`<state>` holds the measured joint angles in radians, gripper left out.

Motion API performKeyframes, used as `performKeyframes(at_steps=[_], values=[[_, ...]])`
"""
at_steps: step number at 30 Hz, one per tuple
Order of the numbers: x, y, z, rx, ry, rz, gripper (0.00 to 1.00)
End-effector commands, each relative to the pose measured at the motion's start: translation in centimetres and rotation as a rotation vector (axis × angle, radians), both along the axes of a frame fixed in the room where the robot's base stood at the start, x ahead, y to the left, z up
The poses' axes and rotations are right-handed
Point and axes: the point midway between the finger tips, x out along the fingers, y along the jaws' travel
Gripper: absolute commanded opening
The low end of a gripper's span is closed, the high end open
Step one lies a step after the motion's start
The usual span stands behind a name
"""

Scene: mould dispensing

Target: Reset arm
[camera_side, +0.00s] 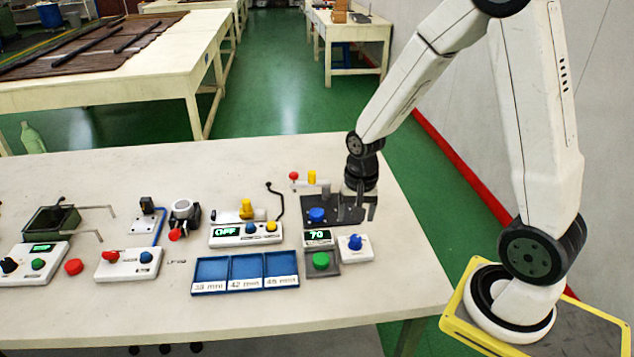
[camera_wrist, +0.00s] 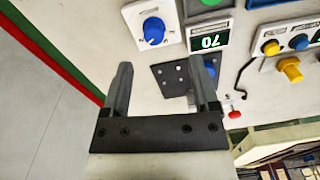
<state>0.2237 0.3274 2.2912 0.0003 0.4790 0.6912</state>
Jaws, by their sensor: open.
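My gripper (camera_side: 361,207) is open with nothing between its fingers. It points down beside the right end of a dark metal plate (camera_side: 345,213) that carries a blue button (camera_side: 316,214). In the wrist view, my gripper (camera_wrist: 160,67) shows both fingers spread apart, with the dark plate (camera_wrist: 168,76) between and beyond them. Whether the fingers touch the plate cannot be told. A white box with a blue knob (camera_side: 354,242) stands just in front of the gripper; the knob also shows in the wrist view (camera_wrist: 153,30).
A display (camera_side: 318,237) reading 70 and a green button (camera_side: 320,261) are close by. A blue three-compartment tray (camera_side: 245,290) lies empty at the front. A white box with an OFF display (camera_side: 245,234) and a bent black rod (camera_side: 276,198) stand left. The table's right side is clear.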

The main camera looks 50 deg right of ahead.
Motion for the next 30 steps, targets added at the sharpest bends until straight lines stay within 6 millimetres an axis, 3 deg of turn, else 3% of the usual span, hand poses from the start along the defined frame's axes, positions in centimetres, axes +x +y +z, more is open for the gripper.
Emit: performKeyframes(at_steps=[9,15,21,30], values=[[-2.2,4.7,2.9,-0.058,-0.105,0.534,0.77],[-3.7,6.7,4.0,-0.099,-0.155,0.804,0.77],[-4.3,7.4,4.3,-0.117,-0.171,0.908,0.77],[-4.3,7.4,4.3,-0.118,-0.171,0.913,0.77]])
